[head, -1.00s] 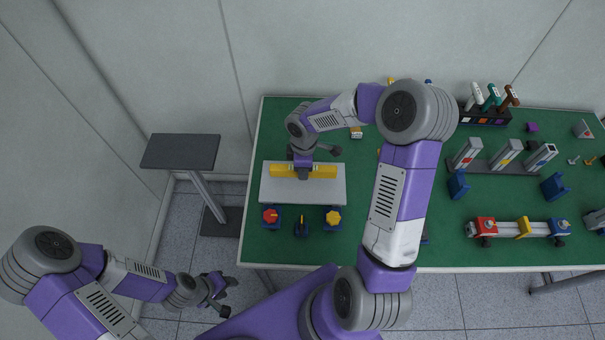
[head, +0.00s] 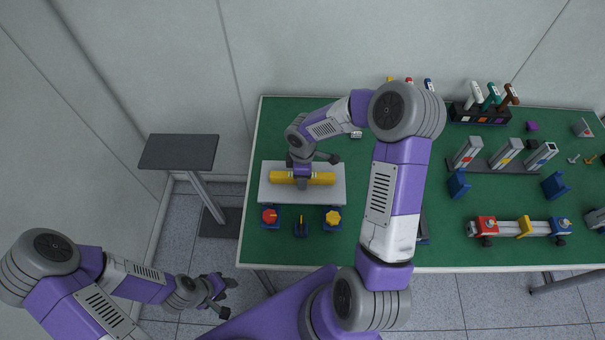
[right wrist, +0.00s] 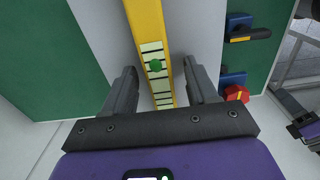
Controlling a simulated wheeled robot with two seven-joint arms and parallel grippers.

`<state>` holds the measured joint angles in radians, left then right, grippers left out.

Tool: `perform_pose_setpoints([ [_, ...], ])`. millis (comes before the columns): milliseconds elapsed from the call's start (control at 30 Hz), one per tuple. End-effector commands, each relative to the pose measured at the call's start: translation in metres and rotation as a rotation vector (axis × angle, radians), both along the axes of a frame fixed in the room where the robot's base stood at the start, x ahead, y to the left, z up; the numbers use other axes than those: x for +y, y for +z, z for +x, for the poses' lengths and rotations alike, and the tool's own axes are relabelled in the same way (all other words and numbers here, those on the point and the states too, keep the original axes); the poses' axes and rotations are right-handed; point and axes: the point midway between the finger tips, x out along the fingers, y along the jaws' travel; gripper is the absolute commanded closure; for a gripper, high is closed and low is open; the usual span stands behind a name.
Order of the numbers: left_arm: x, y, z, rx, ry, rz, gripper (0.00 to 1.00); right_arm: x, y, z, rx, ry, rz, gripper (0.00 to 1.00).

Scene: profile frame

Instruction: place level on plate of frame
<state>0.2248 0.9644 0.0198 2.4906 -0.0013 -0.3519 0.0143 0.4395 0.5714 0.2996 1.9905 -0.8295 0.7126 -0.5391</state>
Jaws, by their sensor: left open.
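The yellow level (head: 322,179) lies lengthwise on the pale grey plate (head: 335,197) at the left of the green table. In the right wrist view the level (right wrist: 149,30) shows its green bubble vial and black marks. My right gripper (head: 302,181) is above the middle of the level; in its wrist view the two fingers (right wrist: 160,85) stand apart on either side of the level, with narrow gaps visible. My left gripper (head: 219,295) is open and empty, off the table at lower left. The level's underside is hidden.
A red knob (head: 269,216) and a yellow knob (head: 333,217) on blue mounts stand along the plate's front. A dark stand (head: 178,152) is left of the table. Grey blocks (head: 505,154) and a wheeled bar (head: 505,228) occupy the right side.

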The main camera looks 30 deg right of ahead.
Motion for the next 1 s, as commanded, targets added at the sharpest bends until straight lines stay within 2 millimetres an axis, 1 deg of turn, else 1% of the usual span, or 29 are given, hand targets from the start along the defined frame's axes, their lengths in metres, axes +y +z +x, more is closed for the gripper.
perform_pose_setpoints([
  [167, 0.000, 0.000, 0.000, 0.000, 0.000, 0.000, 0.57, 0.000, 0.001, 0.000, 0.000, 0.000, 0.000, 0.43],
  [267, 0.000, 0.004, 0.000, 0.000, 0.000, 0.000, 0.57, 0.000, 0.005, 0.000, 0.000, 0.000, 0.000, 0.43],
  [367, 0.000, 0.006, 0.000, 0.000, 0.000, 0.000, 0.57, -0.001, 0.019, 0.001, -0.004, -0.001, -0.003, 0.43],
  [600, 0.000, 0.015, 0.000, 0.000, 0.000, 0.000, 0.57, 0.000, 0.072, 0.001, -0.006, -0.001, -0.001, 0.43],
  [700, 0.000, 0.017, 0.000, 0.000, 0.000, 0.000, 0.57, 0.000, 0.092, 0.001, -0.005, -0.001, -0.002, 0.43],
  [833, 0.000, 0.019, 0.000, 0.000, 0.000, 0.000, 0.57, 0.000, 0.111, 0.001, -0.004, -0.001, -0.001, 0.43],
  [1000, 0.000, 0.020, 0.000, 0.000, 0.000, 0.000, 0.57, 0.000, 0.123, 0.000, -0.001, 0.000, 0.000, 0.43],
])
